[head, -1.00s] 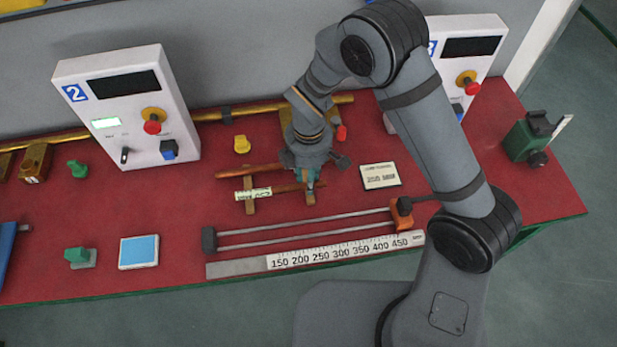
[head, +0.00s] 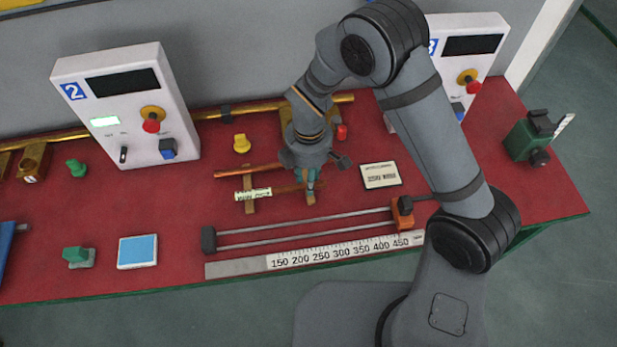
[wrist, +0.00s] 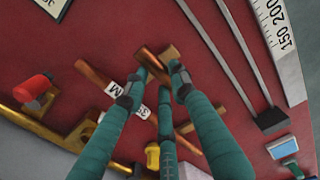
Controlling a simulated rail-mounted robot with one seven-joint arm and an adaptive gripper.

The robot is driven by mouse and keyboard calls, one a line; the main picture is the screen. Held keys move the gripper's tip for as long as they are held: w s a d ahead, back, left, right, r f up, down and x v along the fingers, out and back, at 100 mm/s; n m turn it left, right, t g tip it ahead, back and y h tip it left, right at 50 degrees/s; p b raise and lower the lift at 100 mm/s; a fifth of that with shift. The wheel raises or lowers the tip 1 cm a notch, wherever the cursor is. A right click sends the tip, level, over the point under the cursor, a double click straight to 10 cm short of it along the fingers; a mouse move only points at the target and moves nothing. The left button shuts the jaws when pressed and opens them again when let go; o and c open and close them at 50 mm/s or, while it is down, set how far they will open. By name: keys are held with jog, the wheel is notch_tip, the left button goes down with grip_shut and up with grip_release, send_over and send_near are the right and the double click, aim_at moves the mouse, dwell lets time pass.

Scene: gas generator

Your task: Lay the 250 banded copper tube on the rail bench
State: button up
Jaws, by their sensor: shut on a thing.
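The banded copper tube (head: 284,189) carries a white label near its left end; its lettering is too blurred to read now. My gripper (head: 311,187) is shut on the tube near its right end, at the wooden rests. In the wrist view my gripper (wrist: 155,80) has its teal fingers closed around the copper end. I cannot tell whether the tube touches the rests. A second copper tube (head: 248,171) lies behind it; part is hidden by my gripper. The rail bench has two parallel metal rails (head: 305,228) in front, with nothing lying on them.
A black end block (head: 208,240) and an orange block (head: 402,212) bound the rails. A numbered ruler (head: 345,249) runs along the front. A white card (head: 380,175) lies right of my gripper. A white control box (head: 130,110) and a yellow knob (head: 242,143) stand to the left.

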jog(key=shift+f+b, duration=1.1)
jog(key=shift+f, duration=0.1)
jog(key=o, duration=0.9)
jog(key=shift+o, duration=0.3)
jog(key=shift+r, duration=0.1)
notch_tip(320, 180, up, 12)
notch_tip(320, 180, down, 12)
jog(key=shift+f, duration=0.2)
jog(key=shift+r+p, duration=0.45)
jog(key=shift+r, duration=0.15)
